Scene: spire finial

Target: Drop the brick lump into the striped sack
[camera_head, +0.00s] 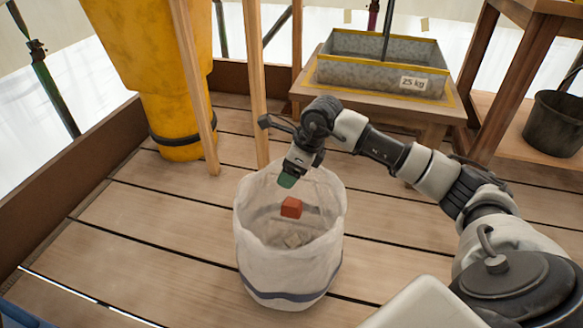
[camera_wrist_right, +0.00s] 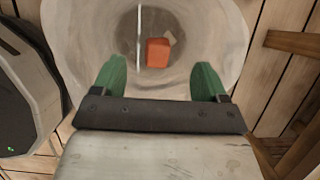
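The brick lump (camera_head: 291,207) is a small orange-red block. It shows within the mouth of the striped sack, below my right gripper and apart from it. The striped sack (camera_head: 290,272) is a white, open-topped bag with a dark blue band near its base, standing on the plank floor. My right gripper (camera_head: 287,181) is over the sack's mouth. In the right wrist view its green fingers (camera_wrist_right: 158,82) are spread and empty, with the brick lump (camera_wrist_right: 158,52) beyond them inside the sack's outline. I cannot tell whether the brick is in mid-air or resting. My left gripper is out of view.
Pale rubble (camera_head: 292,238) lies in the sack's bottom. A yellow chute (camera_head: 165,60) and wooden posts stand behind left. A metal trough (camera_head: 380,72) sits on a low wooden table behind. A dark bucket (camera_head: 555,122) is at right. Floor left of the sack is clear.

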